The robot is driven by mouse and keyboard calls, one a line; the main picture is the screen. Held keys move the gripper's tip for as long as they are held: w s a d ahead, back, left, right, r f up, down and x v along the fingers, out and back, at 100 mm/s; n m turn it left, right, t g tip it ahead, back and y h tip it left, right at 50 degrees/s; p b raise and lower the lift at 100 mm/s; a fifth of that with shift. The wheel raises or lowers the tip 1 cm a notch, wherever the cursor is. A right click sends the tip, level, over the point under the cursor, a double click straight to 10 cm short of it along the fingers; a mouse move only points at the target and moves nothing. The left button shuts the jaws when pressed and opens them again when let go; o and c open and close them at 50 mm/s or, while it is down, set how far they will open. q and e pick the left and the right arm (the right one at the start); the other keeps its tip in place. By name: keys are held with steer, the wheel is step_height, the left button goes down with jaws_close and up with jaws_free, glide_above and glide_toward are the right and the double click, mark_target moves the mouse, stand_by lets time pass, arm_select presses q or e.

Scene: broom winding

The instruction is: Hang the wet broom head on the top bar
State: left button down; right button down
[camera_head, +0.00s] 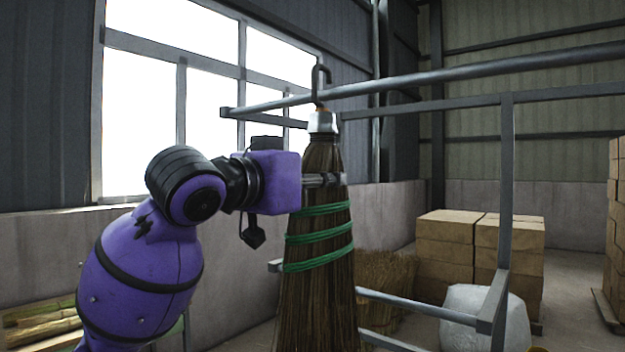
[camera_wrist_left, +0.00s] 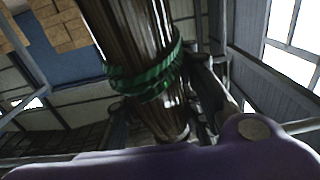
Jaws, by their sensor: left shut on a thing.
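The broom head (camera_head: 318,260) is a long brown bundle of bristles with green bands and a white-metal cap, upright in the head view. A dark hook (camera_head: 320,78) above its cap loops over the top bar (camera_head: 430,78). My left gripper (camera_head: 325,180) is shut on the broom head just below its cap. In the left wrist view the broom head (camera_wrist_left: 138,40) runs between the fingers of my left gripper (camera_wrist_left: 165,115), with a green band beside them. The hook's contact with the bar is too small to tell. My right gripper is in neither view.
A grey metal rack frame (camera_head: 505,180) with lower rails stands around the broom head. Stacked cardboard boxes (camera_head: 480,255), a whitish bundle (camera_head: 485,315) and a straw bundle (camera_head: 385,285) sit on the floor behind. A large window (camera_head: 210,90) is at the left.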

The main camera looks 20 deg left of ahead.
arm_select(q)
steer(key=shift+w+d+f, duration=0.15)
steer(key=shift+w+f, duration=0.3)
steer(key=shift+f, duration=0.1)
steer(key=shift+w+d+f, duration=0.15)
steer(key=shift+w+f, duration=0.25)
steer(key=shift+f, duration=0.1)
steer(key=c, duration=1.4)
jaws_free()
steer(key=shift+o, duration=0.9)
steer(key=shift+f, duration=0.15)
